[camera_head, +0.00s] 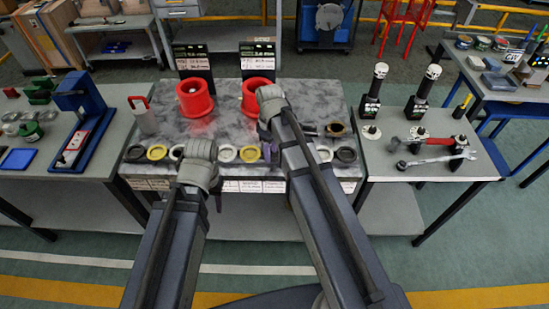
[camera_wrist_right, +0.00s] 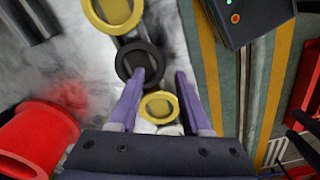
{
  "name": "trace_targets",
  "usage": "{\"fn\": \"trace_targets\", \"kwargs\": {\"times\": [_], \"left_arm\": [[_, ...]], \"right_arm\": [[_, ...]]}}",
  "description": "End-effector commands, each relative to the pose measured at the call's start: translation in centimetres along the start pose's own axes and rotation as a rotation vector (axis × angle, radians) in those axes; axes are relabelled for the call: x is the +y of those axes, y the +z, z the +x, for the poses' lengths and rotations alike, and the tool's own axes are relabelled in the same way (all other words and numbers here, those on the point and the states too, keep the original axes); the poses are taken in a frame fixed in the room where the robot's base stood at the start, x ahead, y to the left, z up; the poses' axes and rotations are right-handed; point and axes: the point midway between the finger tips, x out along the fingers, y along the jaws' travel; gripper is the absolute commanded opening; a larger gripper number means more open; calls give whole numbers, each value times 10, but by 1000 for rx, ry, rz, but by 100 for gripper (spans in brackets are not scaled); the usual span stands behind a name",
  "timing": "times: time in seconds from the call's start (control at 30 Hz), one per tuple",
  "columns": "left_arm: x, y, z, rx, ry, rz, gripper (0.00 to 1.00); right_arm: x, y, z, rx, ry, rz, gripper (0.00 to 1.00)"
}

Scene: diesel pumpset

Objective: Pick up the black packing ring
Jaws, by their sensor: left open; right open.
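A black ring (camera_wrist_right: 138,62) lies on the marbled tabletop in the right wrist view, between a yellow ring (camera_wrist_right: 113,10) and a smaller yellow ring (camera_wrist_right: 159,106). My right gripper (camera_wrist_right: 160,75) is open and empty above this row. The left fingertip in that view overlaps the black ring's lower edge; contact cannot be told. In the head view, black rings show at the row's left end (camera_head: 134,152) and right end (camera_head: 346,155). My right arm hides part of the row.
Two red cylinders (camera_head: 195,98) (camera_head: 257,95) stand behind the row, with dark sign boards (camera_head: 193,60) behind them. A blue press (camera_head: 82,115) is on the left bench. Wrenches (camera_head: 435,150) and upright black tools (camera_head: 422,92) stand on the right bench.

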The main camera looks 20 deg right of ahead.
Motion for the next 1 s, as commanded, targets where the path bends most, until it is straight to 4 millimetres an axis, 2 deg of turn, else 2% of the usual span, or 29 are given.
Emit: {"fn": "trace_targets", "kwargs": {"times": [0.03,0.1,0.43,0.83,1.0], "left_arm": [[1,-1,13,0,0,0,50],[2,-1,19,0,0,0,50],[2,-1,20,0,0,0,50],[2,-1,20,0,0,0,50],[2,-1,20,0,0,0,50]], "right_arm": [[0,0,14,0,0,0,48],[0,0,20,0,0,0,48],[0,0,20,0,0,0,47],[0,0,20,0,0,0,2],[0,0,20,0,0,0,0]]}}
